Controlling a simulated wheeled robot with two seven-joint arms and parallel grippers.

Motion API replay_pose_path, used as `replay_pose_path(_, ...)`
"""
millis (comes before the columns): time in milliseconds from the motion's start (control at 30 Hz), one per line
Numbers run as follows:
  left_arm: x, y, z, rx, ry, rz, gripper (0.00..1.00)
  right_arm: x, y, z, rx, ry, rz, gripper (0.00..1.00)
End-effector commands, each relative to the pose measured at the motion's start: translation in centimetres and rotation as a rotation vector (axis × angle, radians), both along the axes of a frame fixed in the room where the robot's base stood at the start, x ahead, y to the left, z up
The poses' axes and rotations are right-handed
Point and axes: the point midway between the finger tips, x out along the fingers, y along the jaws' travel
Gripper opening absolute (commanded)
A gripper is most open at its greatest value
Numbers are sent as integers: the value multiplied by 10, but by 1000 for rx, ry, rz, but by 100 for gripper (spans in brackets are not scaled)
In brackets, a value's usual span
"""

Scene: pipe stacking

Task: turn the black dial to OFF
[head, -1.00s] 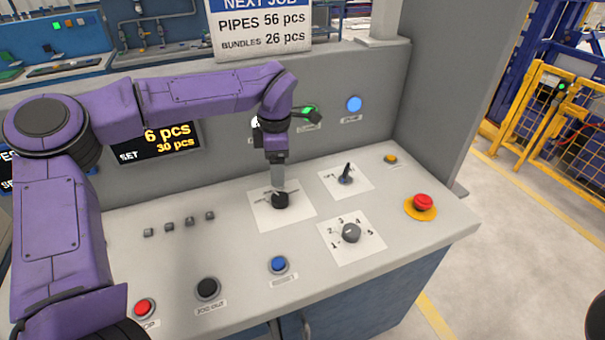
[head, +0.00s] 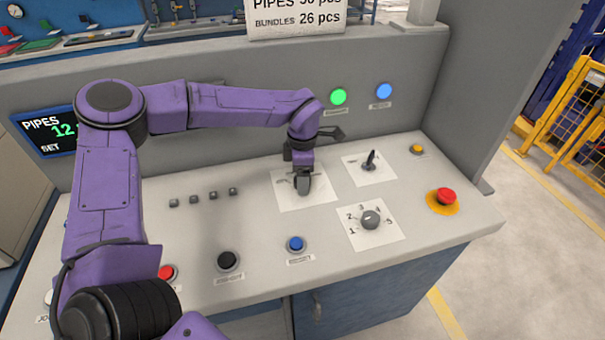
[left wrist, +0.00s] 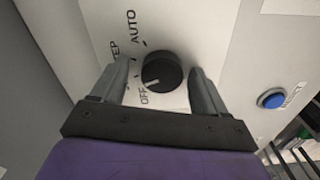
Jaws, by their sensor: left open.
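The black dial (left wrist: 162,72) sits on a white plate (left wrist: 190,20) with the printed labels AUTO, STEP and OFF. Its white pointer line is on its lower left side, facing the OFF side of the scale. My left gripper (left wrist: 160,67) is open, with one finger on each side of the dial. A small gap shows between the fingers and the dial. In the head view my left gripper (head: 303,184) points down over the same plate (head: 322,192) and mostly hides the dial.
A black lever switch (head: 370,160) and a grey numbered knob (head: 370,219) stand to the right. A blue button (head: 296,244), a black button (head: 228,260) and a red button (head: 166,272) line the front. A red emergency button (head: 446,196) is at far right.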

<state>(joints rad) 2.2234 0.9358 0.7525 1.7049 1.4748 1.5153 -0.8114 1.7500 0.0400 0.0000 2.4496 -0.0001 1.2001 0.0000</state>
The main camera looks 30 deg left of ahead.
Motion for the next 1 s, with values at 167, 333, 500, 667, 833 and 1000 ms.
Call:
replay_pose_path(167,0,-1,1,-1,1,-2,25,0,0,0,1,1,0,0)
replay_pose_path(333,0,-2,0,-1,1,-5,18,0,0,0,0,0,0,0)
replay_pose_path(500,0,-3,0,-1,2,2,18,0,0,0,0,0,0,0)
replay_pose_path(667,0,-3,0,-1,2,46,18,0,0,-1,1,1,0,0)
replay_pose_path(833,0,-3,-1,-1,2,147,18,0,0,-1,1,1,0,0)
replay_pose_path(1000,0,-3,-1,-1,3,284,18,0,0,-3,0,0,0,0)
